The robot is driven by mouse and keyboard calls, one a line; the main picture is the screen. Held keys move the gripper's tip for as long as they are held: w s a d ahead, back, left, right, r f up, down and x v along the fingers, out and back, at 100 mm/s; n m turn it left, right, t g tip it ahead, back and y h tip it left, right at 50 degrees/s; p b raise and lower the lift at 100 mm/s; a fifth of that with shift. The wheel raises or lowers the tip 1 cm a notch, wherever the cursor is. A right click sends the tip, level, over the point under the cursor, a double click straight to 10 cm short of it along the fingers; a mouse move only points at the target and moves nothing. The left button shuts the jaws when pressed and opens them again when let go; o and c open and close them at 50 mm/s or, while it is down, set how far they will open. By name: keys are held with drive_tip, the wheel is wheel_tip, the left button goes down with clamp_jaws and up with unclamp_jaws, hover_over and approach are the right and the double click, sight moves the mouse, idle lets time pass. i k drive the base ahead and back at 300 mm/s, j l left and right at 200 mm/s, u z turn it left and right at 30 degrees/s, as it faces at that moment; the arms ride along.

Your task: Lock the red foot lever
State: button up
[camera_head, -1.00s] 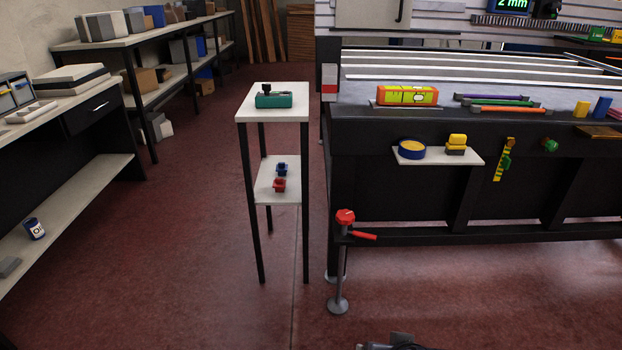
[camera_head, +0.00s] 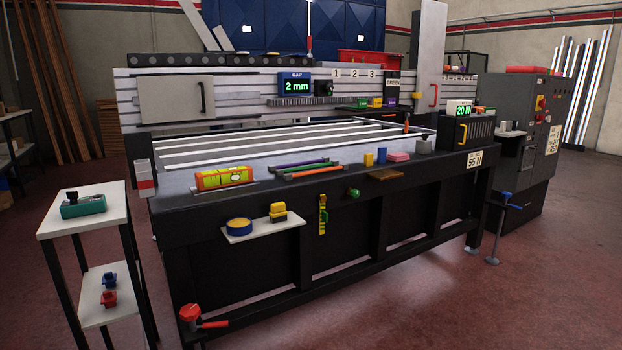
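The red foot lever (camera_head: 213,324) is at the lower left of the head view, by the near left corner of the black table. It sticks out to the right, roughly level, from below a red knob (camera_head: 190,312) on a foot post. The lower part of the post is cut off by the frame's bottom edge. I cannot tell from its pose whether it is locked. My gripper is not in view.
A small white side stand (camera_head: 62,217) is left of the lever. A blue foot lever (camera_head: 512,207) is at the right. The floor (camera_head: 420,310) in front is clear.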

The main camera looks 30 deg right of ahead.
sight(220, 324)
drive_tip(key=i+j, duration=0.2)
drive_tip(key=i, duration=0.2)
drive_tip(key=i+j, duration=0.2)
drive_tip(key=i, duration=0.2)
drive_tip(key=i+j+z, duration=0.1)
drive_tip(key=i, duration=0.25)
drive_tip(key=j, duration=0.05)
